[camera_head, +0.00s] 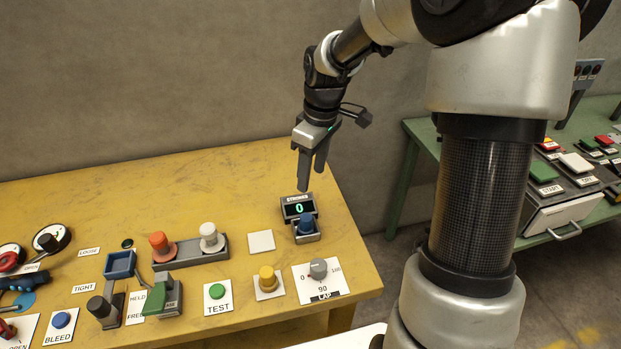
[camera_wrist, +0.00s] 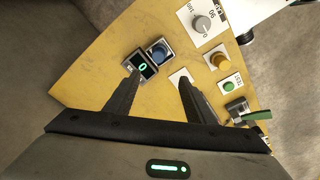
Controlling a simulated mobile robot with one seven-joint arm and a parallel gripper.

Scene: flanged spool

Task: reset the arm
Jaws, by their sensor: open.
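My gripper (camera_head: 312,177) hangs from my raised arm above the back right part of the yellow table (camera_head: 225,180). Its two fingers point down, apart, with nothing between them. In the wrist view my gripper (camera_wrist: 152,85) also shows both fingers spread over the table top. Just below and beside it in the head view stands a small strokes counter (camera_head: 298,207) reading 0, with a blue knob (camera_head: 305,223) in front. The counter (camera_wrist: 142,66) and the blue knob (camera_wrist: 158,52) lie beyond the left fingertip in the wrist view. I cannot see the gripper touching anything.
The table carries a white square plate (camera_head: 261,241), a grey dial (camera_head: 318,268), a yellow knob (camera_head: 267,278), a green TEST button (camera_head: 217,291), and red and white knobs on a grey block (camera_head: 190,252). A green bench (camera_head: 420,130) with controls stands at right. The table's back left is clear.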

